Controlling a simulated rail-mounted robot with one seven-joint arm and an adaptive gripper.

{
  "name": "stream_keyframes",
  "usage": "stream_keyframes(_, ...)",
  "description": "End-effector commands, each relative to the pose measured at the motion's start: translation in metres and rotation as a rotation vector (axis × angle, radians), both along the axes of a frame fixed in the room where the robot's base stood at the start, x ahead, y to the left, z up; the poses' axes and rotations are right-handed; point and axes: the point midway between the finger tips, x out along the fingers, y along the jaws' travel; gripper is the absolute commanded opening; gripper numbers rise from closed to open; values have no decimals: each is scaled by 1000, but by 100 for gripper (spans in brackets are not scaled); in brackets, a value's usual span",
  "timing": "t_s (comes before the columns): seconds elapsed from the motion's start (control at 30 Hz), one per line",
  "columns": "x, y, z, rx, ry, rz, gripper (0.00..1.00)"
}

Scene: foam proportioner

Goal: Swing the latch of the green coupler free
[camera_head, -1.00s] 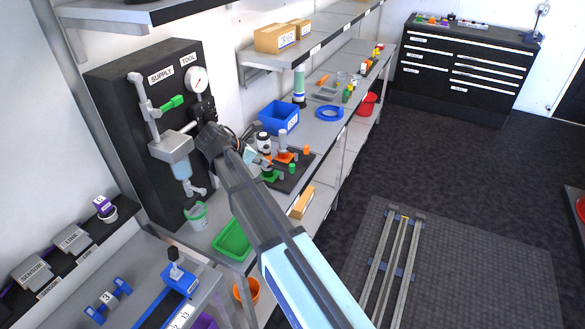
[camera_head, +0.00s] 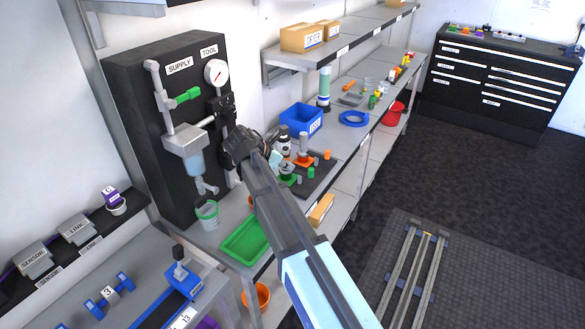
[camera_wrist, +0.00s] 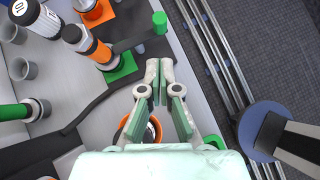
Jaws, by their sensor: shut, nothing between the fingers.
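The green coupler (camera_head: 289,180) has a green base and stands on a black mat on the bench, partly beside my arm in the head view. In the wrist view its green base (camera_wrist: 120,68) lies up and left of my fingertips, under an upright part with an orange band. A dark bar runs from it toward a small green cylinder (camera_wrist: 160,22); I cannot tell if they are joined. My gripper (camera_wrist: 160,70) is shut and empty, its tips apart from the coupler in the picture. In the head view my arm hides part of the area, and the fingertips are hard to make out.
An orange coupler (camera_head: 304,158) stands just behind the green one. A supply panel (camera_head: 160,130) rises to the left. A green tray (camera_head: 245,240), a green-rimmed cup (camera_head: 207,214) and a blue bin (camera_head: 301,120) are on the bench.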

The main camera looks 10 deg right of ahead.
Motion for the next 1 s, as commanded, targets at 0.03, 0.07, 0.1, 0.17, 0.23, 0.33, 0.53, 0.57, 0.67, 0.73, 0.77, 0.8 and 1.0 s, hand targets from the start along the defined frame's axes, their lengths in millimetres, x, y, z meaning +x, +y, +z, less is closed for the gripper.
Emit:
stream_keyframes(0.03, 2, -5, -4, 0, 2, -1, 0)
stream_keyframes(0.07, 3, -8, -7, 0, 2, -2, 0)
stream_keyframes(0.1, 5, -12, -11, 0, 2, -3, 0)
stream_keyframes(0.17, 9, -18, -18, 0, 2, -2, 0)
stream_keyframes(0.23, 12, -26, -26, 0, 2, -3, 0)
stream_keyframes(0.33, 18, -36, -37, 0, 2, -3, 0)
stream_keyframes(0.53, 25, -51, -55, 1, 0, -1, 0)
stream_keyframes(0.57, 26, -52, -56, 1, 0, -1, 0)
stream_keyframes(0.67, 27, -55, -61, 1, 0, -1, 0)
stream_keyframes(0.73, 28, -56, -62, 1, 0, -1, 0)
stream_keyframes(0.77, 28, -56, -62, 1, 0, -1, 0)
stream_keyframes(0.8, 28, -56, -63, 0, -1, -1, 0)
stream_keyframes(1.0, 28, -56, -62, 0, -1, -1, 0)
